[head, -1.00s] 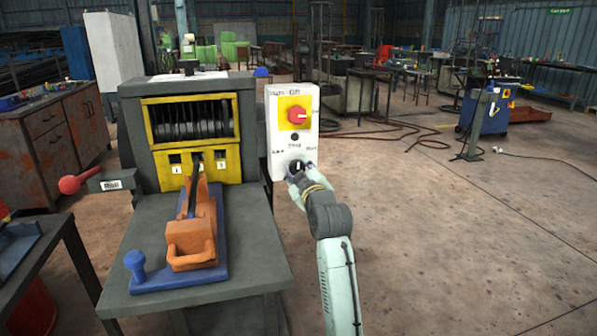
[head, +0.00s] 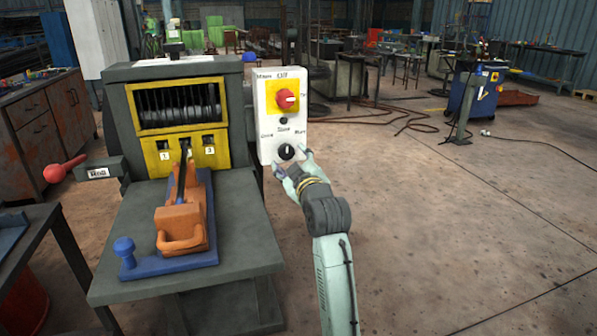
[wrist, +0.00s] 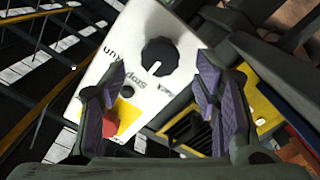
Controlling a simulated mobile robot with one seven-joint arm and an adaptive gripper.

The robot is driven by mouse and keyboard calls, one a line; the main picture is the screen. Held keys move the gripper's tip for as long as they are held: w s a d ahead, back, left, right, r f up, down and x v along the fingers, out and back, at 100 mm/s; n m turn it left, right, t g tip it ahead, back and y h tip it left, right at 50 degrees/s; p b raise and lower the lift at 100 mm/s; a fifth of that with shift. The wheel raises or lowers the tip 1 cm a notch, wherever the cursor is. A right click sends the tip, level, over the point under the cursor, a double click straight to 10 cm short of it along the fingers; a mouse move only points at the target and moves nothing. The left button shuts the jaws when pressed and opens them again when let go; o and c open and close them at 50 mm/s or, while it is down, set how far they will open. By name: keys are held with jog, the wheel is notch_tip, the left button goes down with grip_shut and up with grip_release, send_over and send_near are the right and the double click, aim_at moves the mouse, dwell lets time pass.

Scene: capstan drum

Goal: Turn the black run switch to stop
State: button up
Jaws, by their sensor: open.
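The black run switch (head: 287,152) is a round knob low on a white control panel (head: 268,108). Labels are printed in an arc above it, with Stop in the middle and Run at the right. In the wrist view the black run switch (wrist: 160,57) shows whole, and its white mark points roughly towards the Stop label. My gripper (head: 292,163) is open and empty just in front of and below the switch, its fingers apart from it. In the wrist view my gripper (wrist: 160,82) has its purple-padded fingers wide apart, on either side of the switch's line.
A red knob on a yellow plate (head: 287,98) sits above the switch. Left of the panel stands the grey machine with a yellow-framed drum window (head: 180,105). An orange block (head: 182,225) lies on its blue base. Open floor lies to the right.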

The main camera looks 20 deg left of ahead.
jog(key=v, duration=0.8)
